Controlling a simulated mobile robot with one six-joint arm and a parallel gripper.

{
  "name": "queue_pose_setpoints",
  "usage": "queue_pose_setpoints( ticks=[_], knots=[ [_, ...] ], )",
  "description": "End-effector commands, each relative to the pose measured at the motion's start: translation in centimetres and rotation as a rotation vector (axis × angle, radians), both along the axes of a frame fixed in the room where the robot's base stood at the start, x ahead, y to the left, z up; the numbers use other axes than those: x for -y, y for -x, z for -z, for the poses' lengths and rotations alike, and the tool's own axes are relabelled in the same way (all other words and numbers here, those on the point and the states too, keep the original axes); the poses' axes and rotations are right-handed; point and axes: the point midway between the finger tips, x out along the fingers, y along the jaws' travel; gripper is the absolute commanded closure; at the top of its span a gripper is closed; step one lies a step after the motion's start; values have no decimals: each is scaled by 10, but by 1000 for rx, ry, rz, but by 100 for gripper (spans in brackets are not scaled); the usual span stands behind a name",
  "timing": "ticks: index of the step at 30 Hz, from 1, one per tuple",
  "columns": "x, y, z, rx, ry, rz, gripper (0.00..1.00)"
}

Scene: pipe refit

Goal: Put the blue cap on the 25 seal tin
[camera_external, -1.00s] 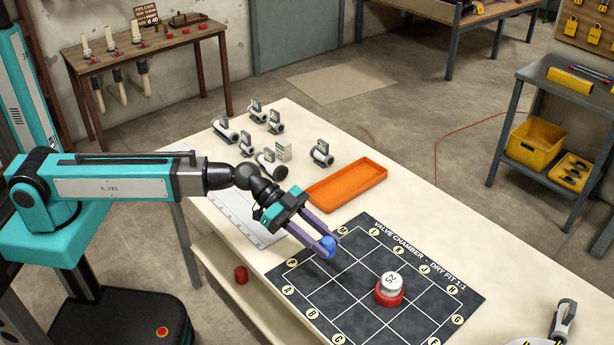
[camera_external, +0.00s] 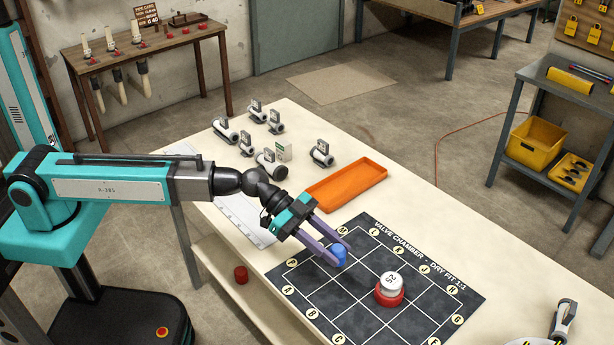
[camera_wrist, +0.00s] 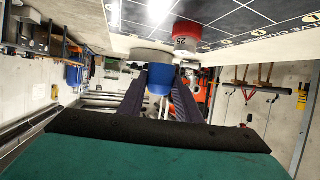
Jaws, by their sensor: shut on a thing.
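The blue cap (camera_external: 341,254) is held between the fingertips of my gripper (camera_external: 338,252), above the left part of the dark grid mat (camera_external: 362,301). In the wrist view the blue cap (camera_wrist: 159,80) sits between the two purple fingers. The 25 seal tin (camera_external: 391,282) is white with "25" on its top and stands on a red base (camera_external: 389,298) on the mat, to the right of and nearer the camera than my gripper. The wrist view shows the tin (camera_wrist: 187,37) upside down with its red part (camera_wrist: 187,30). The cap and tin are apart.
An orange tray (camera_external: 347,186) lies behind the mat. Several grey-white pipe fittings (camera_external: 270,165) stand at the table's far left. The mat around the tin is clear.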

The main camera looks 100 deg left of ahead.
Motion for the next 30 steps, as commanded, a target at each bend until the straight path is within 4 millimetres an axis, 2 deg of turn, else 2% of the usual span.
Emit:
queue_pose_setpoints(
  ticks=[3, 30],
  knots=[
    [1, -15, 0, -1, 0, 0, 90],
    [9, -105, 8, -1, -1, 1, 90]
  ],
)
